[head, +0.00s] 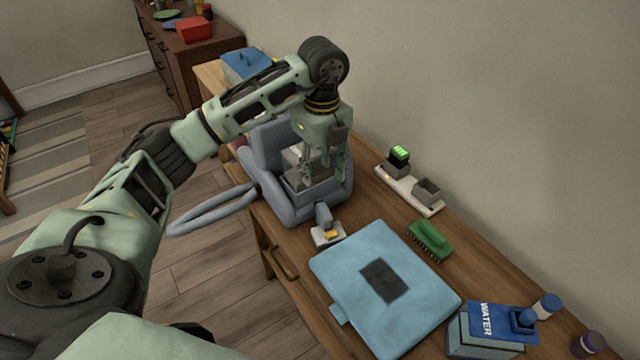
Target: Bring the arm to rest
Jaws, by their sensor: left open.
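My left arm reaches in from the left and bends down over the desk. My left gripper (322,172) points down and is open, its fingers low over a blue-grey padded carrier (260,160) with a long loop handle. A grey block-like item (305,185) sits inside the carrier, partly hidden by the gripper. I cannot tell whether the fingers touch it. My right gripper does not show.
A light blue flat case (415,300) lies on the wooden desk (475,255). Around it are a small white switch base (328,236), a white charging strip (405,192), a green brush (430,240) and a blue water box (490,325). A wall borders the desk behind.

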